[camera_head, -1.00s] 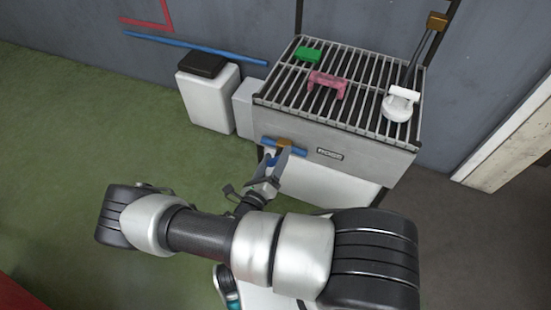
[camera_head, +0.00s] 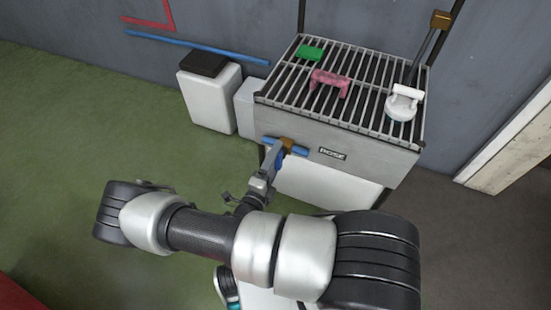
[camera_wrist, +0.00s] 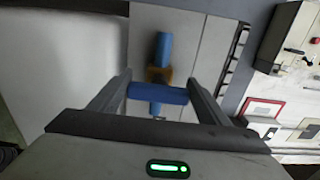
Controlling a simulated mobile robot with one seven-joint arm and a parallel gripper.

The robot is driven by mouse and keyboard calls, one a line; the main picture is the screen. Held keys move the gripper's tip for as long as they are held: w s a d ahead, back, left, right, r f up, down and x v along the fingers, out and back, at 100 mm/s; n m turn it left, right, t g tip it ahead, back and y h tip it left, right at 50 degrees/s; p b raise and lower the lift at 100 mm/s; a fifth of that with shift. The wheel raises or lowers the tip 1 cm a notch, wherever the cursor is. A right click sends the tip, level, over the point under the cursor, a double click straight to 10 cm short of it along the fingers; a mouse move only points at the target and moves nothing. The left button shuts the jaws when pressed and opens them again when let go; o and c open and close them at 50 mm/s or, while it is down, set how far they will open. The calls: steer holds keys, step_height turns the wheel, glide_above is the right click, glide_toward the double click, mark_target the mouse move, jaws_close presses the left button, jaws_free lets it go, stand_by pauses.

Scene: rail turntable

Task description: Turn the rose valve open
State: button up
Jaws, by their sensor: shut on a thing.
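The rose valve has a brass-coloured body (camera_head: 287,143) on a short blue pipe (camera_head: 300,150), at the front of a grey unit beside a "ROSE" label (camera_head: 332,154). In the wrist view, its blue handle (camera_wrist: 157,93) lies crosswise in front of the blue pipe (camera_wrist: 162,46) and the brass body (camera_wrist: 160,74). My gripper (camera_wrist: 159,80) has a finger at each end of this handle and is shut on it. In the head view, my gripper (camera_head: 274,154) reaches the valve from below and hides the handle.
The grey unit's slatted top (camera_head: 357,113) carries a green block (camera_head: 310,53), a pink bracket (camera_head: 329,82) and a white fitting (camera_head: 403,102). A white bin (camera_head: 207,100) with a dark lid stands to the left. Green floor on the left is clear.

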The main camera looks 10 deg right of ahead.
steer(key=shift+s, duration=0.1)
stand_by(0.4)
steer(key=o, duration=1.1)
steer(key=shift+c, duration=0.2)
steer(key=shift+a, duration=0.1)
steer(key=p+v, duration=0.1)
steer(key=v, duration=1.6)
steer(key=shift+p, duration=0.4)
steer(key=shift+s, duration=0.1)
